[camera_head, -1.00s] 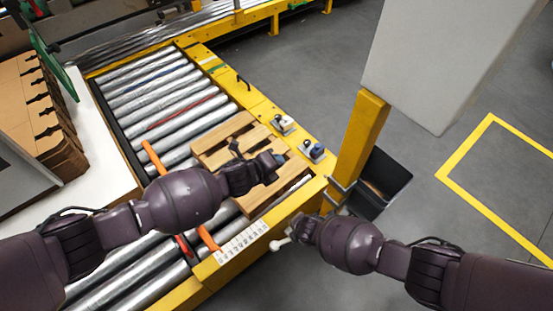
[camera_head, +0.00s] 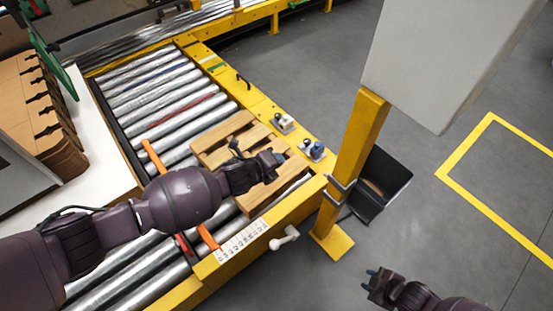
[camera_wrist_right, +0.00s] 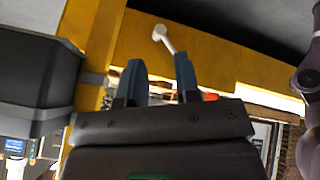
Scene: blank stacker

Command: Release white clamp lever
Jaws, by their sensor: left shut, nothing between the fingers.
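The white clamp lever (camera_head: 285,238) sticks out from the outer side of the yellow conveyor frame, near the white ruler strip. It also shows in the right wrist view (camera_wrist_right: 165,39), beyond the fingertips, with its rounded knob uppermost. My right gripper (camera_head: 372,272) is to the lower right of the lever, over the floor, clear of it. Its two blue fingers (camera_wrist_right: 160,78) are apart with nothing between them. My left gripper (camera_head: 278,157) is shut and empty above the wooden pallet (camera_head: 215,155), away from the lever.
A yellow post (camera_head: 349,150) carrying a grey box (camera_head: 430,60) stands beside the conveyor frame (camera_head: 250,250). A dark bin (camera_head: 385,183) is behind the post. Two small switch units (camera_head: 283,123) sit on the frame. Floor around my right gripper is clear.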

